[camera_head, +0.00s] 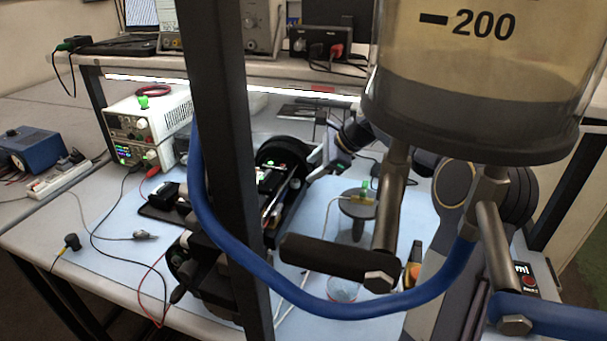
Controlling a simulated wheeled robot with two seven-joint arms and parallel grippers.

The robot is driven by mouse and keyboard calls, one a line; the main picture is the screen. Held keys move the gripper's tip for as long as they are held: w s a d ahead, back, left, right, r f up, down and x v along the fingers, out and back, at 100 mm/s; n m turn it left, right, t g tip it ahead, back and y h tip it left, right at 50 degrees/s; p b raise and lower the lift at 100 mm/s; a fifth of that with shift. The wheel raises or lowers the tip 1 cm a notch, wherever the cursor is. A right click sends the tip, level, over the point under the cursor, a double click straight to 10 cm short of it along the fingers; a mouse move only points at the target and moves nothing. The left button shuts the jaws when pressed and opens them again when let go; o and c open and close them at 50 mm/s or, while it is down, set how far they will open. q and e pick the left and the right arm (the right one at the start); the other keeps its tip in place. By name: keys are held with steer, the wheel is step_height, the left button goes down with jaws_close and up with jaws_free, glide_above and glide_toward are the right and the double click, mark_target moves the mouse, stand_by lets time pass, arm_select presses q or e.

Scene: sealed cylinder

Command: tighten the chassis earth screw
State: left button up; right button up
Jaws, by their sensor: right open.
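A black wheeled chassis (272,206) lies on the light blue mat, partly hidden by a dark upright post and a blue hose. It has a small green light near its far wheel. I cannot make out the earth screw. My right gripper (325,168) reaches in from the right, behind the hanging cylinder, and its jaws are open beside the chassis's far end. I see nothing between the jaws. My left gripper is not in view.
A large clear cylinder (483,75) marked 200, with metal fittings and a blue hose (290,288), blocks the right foreground. The dark post (222,150) crosses the view. A white power supply (148,125) stands at the back left; leads lie on the bench's left side.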

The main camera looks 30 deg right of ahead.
mark_target(296, 181)
steer(key=w+f+n+g, duration=0.1)
steer(key=n, duration=0.8)
steer(key=w+a+f+n+g+h, duration=0.1)
steer(key=w+f+n, duration=0.1)
steer(key=n, duration=0.8)
steer(key=w+a+f+n+h, duration=0.1)
steer(key=f+n, duration=0.1)
steer(key=n, duration=0.8)
steer(key=shift+w+a+f+g+p, duration=0.1)
steer(key=shift+w+f+g+p, duration=0.1)
steer(key=shift+w+g+p, duration=0.2)
steer(key=shift+c, duration=0.2)
